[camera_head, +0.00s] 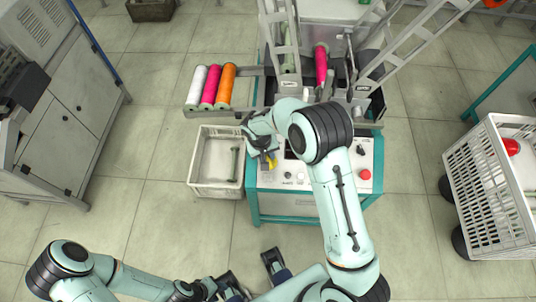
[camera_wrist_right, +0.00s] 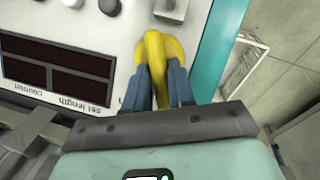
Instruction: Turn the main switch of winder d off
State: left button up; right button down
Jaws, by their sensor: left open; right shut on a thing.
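The winder (camera_head: 310,215) stands in the middle of the head view, with a pale control panel and a teal frame. I cannot read a letter on it. The main switch appears to be the yellow handle (camera_wrist_right: 154,48) on the panel's edge in the right wrist view. My right gripper (camera_wrist_right: 163,78) is shut on this yellow handle, its blue fingers on either side. In the head view the right gripper (camera_head: 266,154) is at the panel's left end, partly hidden by my arm. My left gripper (camera_head: 250,276) is open and empty at the bottom, away from the winder.
A red button (camera_head: 365,174) sits on the panel's right side. Dark displays (camera_wrist_right: 55,72) lie beside the yellow handle. A white crate (camera_head: 205,188) stands left of the winder, below pink, white and orange bobbins (camera_head: 210,86). A white basket cart (camera_head: 480,190) stands at right.

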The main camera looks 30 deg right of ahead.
jog(key=shift+a+n, duration=0.15)
jog(key=shift+n, duration=0.35)
jog(key=shift+h, duration=0.3)
jog(key=c, duration=1)
grip_release()
jog(key=shift+c, duration=0.2)
jog(key=p+v, duration=0.1)
jog(key=v, duration=1.2)
jog(key=shift+r, duration=0.15)
